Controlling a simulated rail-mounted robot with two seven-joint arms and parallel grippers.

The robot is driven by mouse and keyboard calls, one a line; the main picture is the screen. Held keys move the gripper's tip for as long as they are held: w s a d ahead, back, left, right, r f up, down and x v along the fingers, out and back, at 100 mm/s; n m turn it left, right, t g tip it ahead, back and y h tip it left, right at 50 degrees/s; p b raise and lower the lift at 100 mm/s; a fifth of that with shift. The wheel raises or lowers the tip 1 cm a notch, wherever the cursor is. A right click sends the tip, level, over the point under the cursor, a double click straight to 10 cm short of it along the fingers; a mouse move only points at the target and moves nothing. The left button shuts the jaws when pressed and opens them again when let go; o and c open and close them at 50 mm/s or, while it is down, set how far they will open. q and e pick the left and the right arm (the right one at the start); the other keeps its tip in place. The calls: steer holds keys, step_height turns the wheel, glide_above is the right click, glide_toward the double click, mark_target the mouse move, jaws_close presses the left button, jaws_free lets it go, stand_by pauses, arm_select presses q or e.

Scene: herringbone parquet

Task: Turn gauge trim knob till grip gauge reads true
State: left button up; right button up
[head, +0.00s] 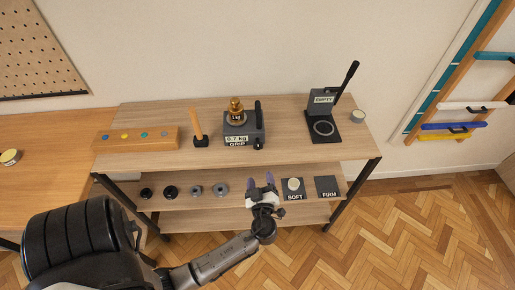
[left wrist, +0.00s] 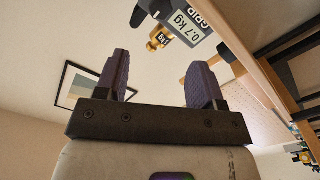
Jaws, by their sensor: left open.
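The grip gauge (head: 229,131) stands on the upper shelf, its display reading 0.7 kg above the GRIP label. A brass 1 kg weight (head: 236,106) sits on top of it. A small black knob (head: 257,146) is at its front right corner, below a black upright handle. My left gripper (head: 261,181) is open and empty, in front of the shelf and below the gauge. In the left wrist view its two purple fingers (left wrist: 158,80) are apart, with part of the gauge (left wrist: 193,24) and the weight (left wrist: 158,40) beyond them.
A wooden-handled tool (head: 197,130) and a block with coloured buttons (head: 136,138) stand left of the gauge. A lever press marked EMPTY (head: 322,112) stands right. The lower shelf holds several dark discs and SOFT (head: 293,195) and FIRM (head: 328,187) pads.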

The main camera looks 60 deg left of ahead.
mark_target(258, 147)
arm_select(q)
steer(key=p+x, duration=0.2)
steer(key=x, duration=0.9)
steer(key=shift+w+a+r, duration=0.1)
steer(key=shift+a, duration=0.25)
steer(key=shift+p+x, duration=0.35)
steer(key=shift+x, duration=0.6)
steer(key=shift+c, duration=0.3)
